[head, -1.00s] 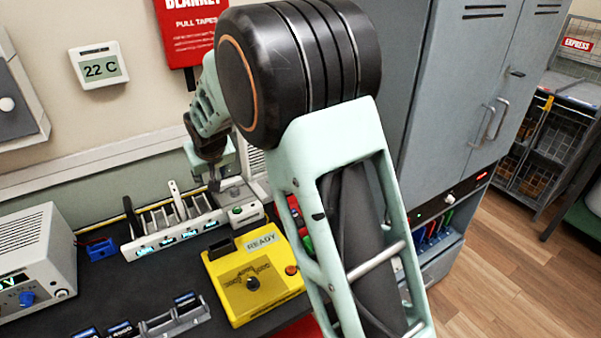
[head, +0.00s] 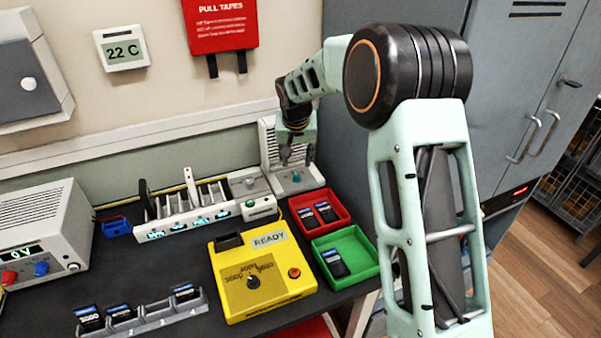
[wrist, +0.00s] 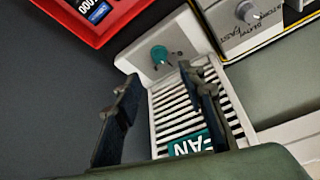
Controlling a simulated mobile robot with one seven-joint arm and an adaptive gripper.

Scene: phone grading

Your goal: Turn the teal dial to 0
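The teal dial (head: 297,177) sits on the light grey base of the slatted fan unit (head: 266,146) at the back of the bench. In the wrist view the teal dial (wrist: 159,54) is a round knob on a pale panel, with small marks beside it too small to read. A teal label (wrist: 190,143) on the fan unit is partly hidden and shows "AN". My gripper (head: 291,158) hangs above the fan unit, pointing down. In the wrist view my gripper (wrist: 161,75) is open and empty. Its fingertips are apart, with the dial seen between and beyond them; no contact shows.
A red tray (head: 345,222) and a green tray (head: 372,262) hold dark modules, right of the yellow READY box (head: 225,297). A charging rack (head: 147,236) and a grey-knobbed unit (wrist: 215,20) stand beside the fan. A grey cabinet (head: 500,95) is at right.

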